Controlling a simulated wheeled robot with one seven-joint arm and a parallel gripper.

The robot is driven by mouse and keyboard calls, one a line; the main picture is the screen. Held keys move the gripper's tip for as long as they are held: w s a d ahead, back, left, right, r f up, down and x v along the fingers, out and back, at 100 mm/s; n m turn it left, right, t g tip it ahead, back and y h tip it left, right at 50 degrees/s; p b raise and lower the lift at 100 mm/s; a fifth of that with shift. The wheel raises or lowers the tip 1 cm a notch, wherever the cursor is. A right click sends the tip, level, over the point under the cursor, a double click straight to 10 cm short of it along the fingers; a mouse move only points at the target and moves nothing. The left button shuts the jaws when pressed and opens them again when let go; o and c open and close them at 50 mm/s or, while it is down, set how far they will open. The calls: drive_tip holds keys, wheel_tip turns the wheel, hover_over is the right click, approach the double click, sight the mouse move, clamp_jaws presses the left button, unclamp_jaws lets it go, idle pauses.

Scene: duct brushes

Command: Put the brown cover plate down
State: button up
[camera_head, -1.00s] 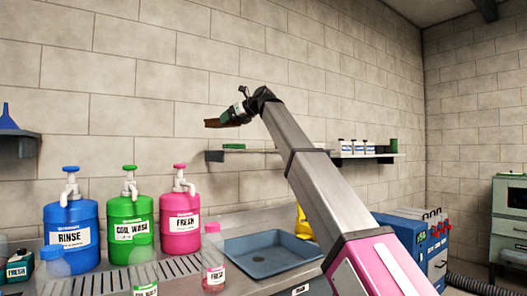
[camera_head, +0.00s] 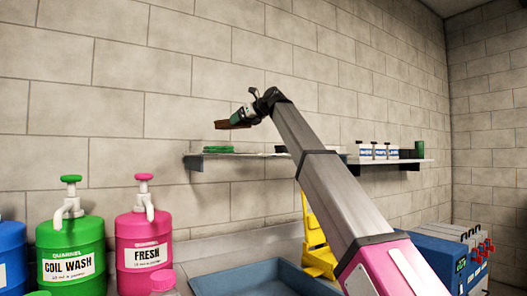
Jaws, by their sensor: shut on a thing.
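My gripper (camera_head: 243,119) is shut on the brown cover plate (camera_head: 226,125). The plate is seen nearly edge-on at the gripper's tip, in front of the block wall. It shows above the left part of the wall shelf (camera_head: 199,164) and looks apart from it. The fingertips are too small to make out clearly.
Green items (camera_head: 217,150) lie on the shelf's left part. Several small labelled jars and a dark green can (camera_head: 421,149) stand on its right part. Below are a green COIL WASH drum (camera_head: 70,243), a pink FRESH drum (camera_head: 144,240), a blue tray (camera_head: 255,281) and a yellow stand (camera_head: 318,245).

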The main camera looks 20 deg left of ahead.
drive_tip(key=w+d+f, duration=0.1)
drive_tip(key=d+f, duration=0.1)
drive_tip(key=d, duration=0.1)
drive_tip(key=w+d+f, duration=0.2)
drive_tip(key=d, duration=0.1)
drive_tip(key=w+d+f, duration=0.1)
drive_tip(key=d+f, duration=0.1)
drive_tip(key=d, duration=0.1)
drive_tip(key=shift+w, duration=0.3)
drive_tip(key=shift+f, duration=2)
drive_tip(key=shift+f, duration=0.1)
drive_tip(key=o, duration=1)
drive_tip(key=shift+o, duration=0.2)
drive_tip(key=v, duration=1.2)
